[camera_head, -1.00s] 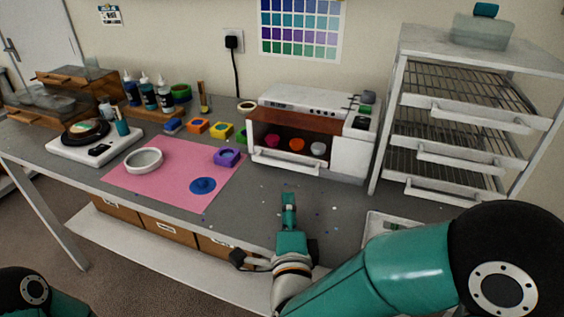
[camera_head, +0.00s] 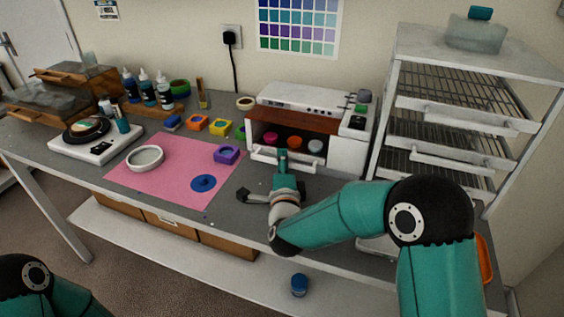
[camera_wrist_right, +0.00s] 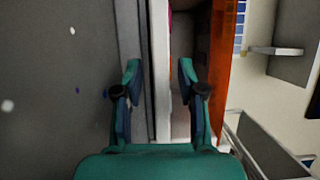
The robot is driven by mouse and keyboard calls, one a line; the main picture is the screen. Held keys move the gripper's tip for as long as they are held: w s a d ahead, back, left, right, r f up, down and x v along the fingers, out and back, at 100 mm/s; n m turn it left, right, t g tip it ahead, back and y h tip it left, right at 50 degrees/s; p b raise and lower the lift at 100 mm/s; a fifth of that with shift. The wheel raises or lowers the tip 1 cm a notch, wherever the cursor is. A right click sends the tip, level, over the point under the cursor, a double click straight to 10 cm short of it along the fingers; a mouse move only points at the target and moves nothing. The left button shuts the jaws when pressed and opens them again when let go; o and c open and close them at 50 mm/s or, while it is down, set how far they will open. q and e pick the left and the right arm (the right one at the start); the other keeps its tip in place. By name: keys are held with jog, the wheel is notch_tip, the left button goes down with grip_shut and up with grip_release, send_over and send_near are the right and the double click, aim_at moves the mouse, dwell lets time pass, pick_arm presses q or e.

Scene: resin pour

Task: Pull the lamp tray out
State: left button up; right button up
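The lamp box (camera_head: 310,108) is a white oven-like unit with an open brown-edged front at the back of the bench. Its white lamp tray (camera_head: 309,166) sits low in the opening, with a bar handle across its front. Pink, orange and pale round items (camera_head: 292,142) stand inside. My right gripper (camera_head: 282,156) is at the tray's front and hides part of it. In the right wrist view my right gripper (camera_wrist_right: 159,75) is open, its fingers on either side of the white tray front (camera_wrist_right: 160,100); contact cannot be told. My left gripper is out of view.
A pink mat (camera_head: 165,180) with a white ring (camera_head: 146,158), a purple mould (camera_head: 227,154) and a blue disc (camera_head: 204,183) lies left. A wire-shelf rack (camera_head: 450,105) stands close on the right. The bench in front of the box has small specks.

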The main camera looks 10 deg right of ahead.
grip_shut()
dwell(0.3)
jog(key=shift+s+a+f, duration=0.1)
jog(key=shift+s+a, duration=0.05)
jog(key=s+a+b, duration=0.2)
jog(key=s, duration=0.1)
jog(key=s+a+b, duration=0.2)
jog(key=s+b, duration=0.1)
jog(key=s, duration=0.1)
jog(key=s+a+b, duration=0.2)
jog(key=s+b, duration=0.1)
jog(key=shift+s+a, duration=0.35)
jog(key=shift+s, duration=0.3)
